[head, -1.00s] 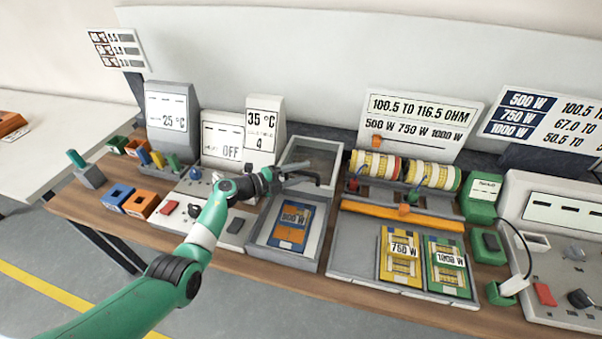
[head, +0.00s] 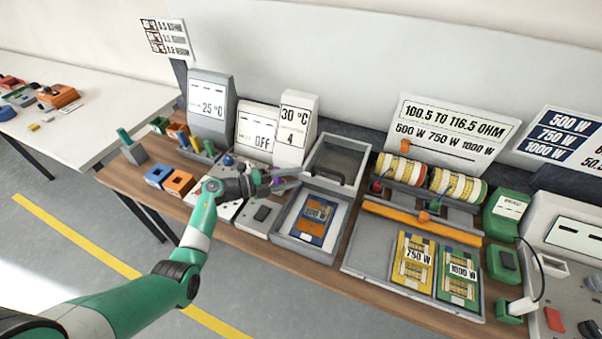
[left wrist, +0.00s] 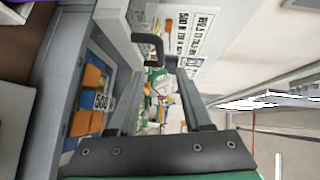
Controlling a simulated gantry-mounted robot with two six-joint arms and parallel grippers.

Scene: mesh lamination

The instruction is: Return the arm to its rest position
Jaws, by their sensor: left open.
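My left arm reaches in from the lower left in the head view. Its left gripper (head: 289,183) is open and empty, just left of the grey tray with a lid, above the bench devices. In the left wrist view the two fingers (left wrist: 166,108) stand apart with nothing between them. The raised lid (head: 337,163) with its dark handle stands behind the tray (head: 338,244). The handle (left wrist: 150,44) also shows beyond the fingers in the left wrist view. A blue and orange 500 W card (head: 314,222) lies in the tray. My right gripper is not in view.
A 25 °C device (head: 210,104), an OFF device (head: 256,132) and a 30 °C device (head: 296,128) stand behind the gripper. Orange and blue bins (head: 178,183) lie to the left. Yellow and green cards (head: 413,262) lie on a grey board at right.

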